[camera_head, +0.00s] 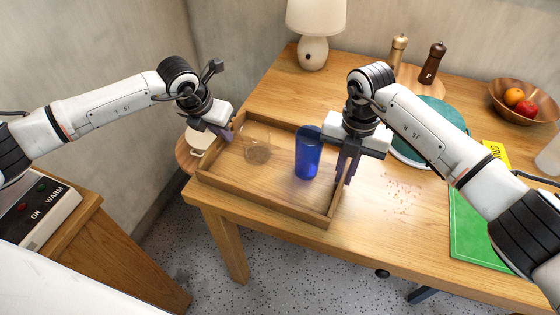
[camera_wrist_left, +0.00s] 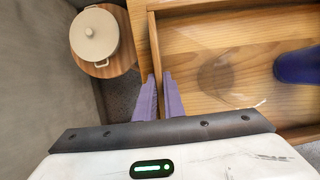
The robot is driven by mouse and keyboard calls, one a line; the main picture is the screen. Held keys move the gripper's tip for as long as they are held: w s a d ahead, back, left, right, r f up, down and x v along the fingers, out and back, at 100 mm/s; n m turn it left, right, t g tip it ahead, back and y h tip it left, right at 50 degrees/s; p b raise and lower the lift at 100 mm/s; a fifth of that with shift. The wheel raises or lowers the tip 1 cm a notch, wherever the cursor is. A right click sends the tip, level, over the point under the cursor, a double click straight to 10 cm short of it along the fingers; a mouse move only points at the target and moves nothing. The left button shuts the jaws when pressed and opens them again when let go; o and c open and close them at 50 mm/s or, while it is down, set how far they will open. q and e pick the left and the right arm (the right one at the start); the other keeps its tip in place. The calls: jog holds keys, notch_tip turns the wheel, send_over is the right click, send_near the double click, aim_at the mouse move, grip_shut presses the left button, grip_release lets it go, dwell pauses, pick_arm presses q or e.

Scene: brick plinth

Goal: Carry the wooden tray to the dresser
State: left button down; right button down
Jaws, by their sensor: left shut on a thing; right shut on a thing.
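The wooden tray (camera_head: 265,202) is at the left end of the wooden table, near its front edge. I cannot tell whether it touches the tabletop. A blue glass (camera_head: 308,158) and a clear glass (camera_head: 257,150) stand upright in it. My left gripper (camera_head: 231,134) is shut on the tray's left wall. In the left wrist view, the fingers (camera_wrist_left: 159,98) straddle that wall (camera_wrist_left: 152,45), and the blue glass (camera_wrist_left: 297,65) shows at the right. My right gripper (camera_head: 346,172) is shut on the tray's right wall; its fingers partly hide that wall.
A lamp (camera_head: 314,40), pepper mill (camera_head: 433,63), fruit bowl (camera_head: 525,101) and green mat (camera_head: 472,225) are on the table (camera_head: 400,248). A lidded pot (camera_wrist_left: 94,34) on a round wooden top is left of the tray. An appliance marked WARM (camera_head: 38,208) is at lower left.

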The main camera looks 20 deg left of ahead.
pick_arm(q)
jog(key=shift+a, duration=0.1)
